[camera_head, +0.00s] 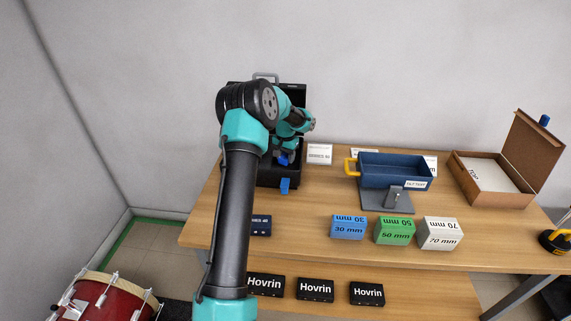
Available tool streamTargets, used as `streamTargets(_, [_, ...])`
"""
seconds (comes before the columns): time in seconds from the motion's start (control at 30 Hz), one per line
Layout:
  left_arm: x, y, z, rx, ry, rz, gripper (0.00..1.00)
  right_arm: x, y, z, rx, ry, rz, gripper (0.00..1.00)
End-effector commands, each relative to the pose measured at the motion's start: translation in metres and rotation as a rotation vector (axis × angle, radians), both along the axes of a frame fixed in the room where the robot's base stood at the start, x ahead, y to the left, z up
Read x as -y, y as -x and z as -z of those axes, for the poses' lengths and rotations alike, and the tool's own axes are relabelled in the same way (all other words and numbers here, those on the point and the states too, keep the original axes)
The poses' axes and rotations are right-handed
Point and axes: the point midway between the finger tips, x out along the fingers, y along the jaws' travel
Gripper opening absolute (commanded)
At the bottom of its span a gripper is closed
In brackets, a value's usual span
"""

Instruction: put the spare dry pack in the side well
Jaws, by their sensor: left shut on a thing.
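An open black case (292,181) stands at the back left of the table, its lid raised against the wall side and a blue latch on its front. My left arm reaches over it, and my left gripper (285,155) points down into the case. It is shut on a small blue thing (284,160), mostly hidden by the gripper and too small to identify as the dry pack. The side well inside the case cannot be made out. My right gripper is not in view.
A blue tray with a yellow handle (398,171) stands on a grey stand. Blue (348,229), green (394,232) and white (439,235) blocks line the front. A dark blue box (261,226) is partly behind my arm. An open brown box (489,195) stands right.

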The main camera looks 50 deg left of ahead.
Motion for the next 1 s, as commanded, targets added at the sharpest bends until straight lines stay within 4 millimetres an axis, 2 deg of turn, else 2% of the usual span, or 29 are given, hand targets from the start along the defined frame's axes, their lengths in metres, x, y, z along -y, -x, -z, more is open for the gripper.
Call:
streamTargets(0.3, [0.0, 0.001, 0.035, -0.003, 0.001, 0.001, 0.23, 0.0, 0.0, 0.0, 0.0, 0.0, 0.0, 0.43])
streamTargets(0.73, [0.0, 0.0, 0.04, -0.001, 0.0, 0.0, 0.23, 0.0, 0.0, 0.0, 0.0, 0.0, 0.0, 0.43])
streamTargets(0.77, [0.0, 0.0, 0.039, -0.001, 0.0, 0.0, 0.49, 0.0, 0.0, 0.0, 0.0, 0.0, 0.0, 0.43])
streamTargets(1.0, [0.0, 0.0, 0.039, -0.001, 0.0, 0.0, 0.72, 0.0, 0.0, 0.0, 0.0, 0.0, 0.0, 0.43])
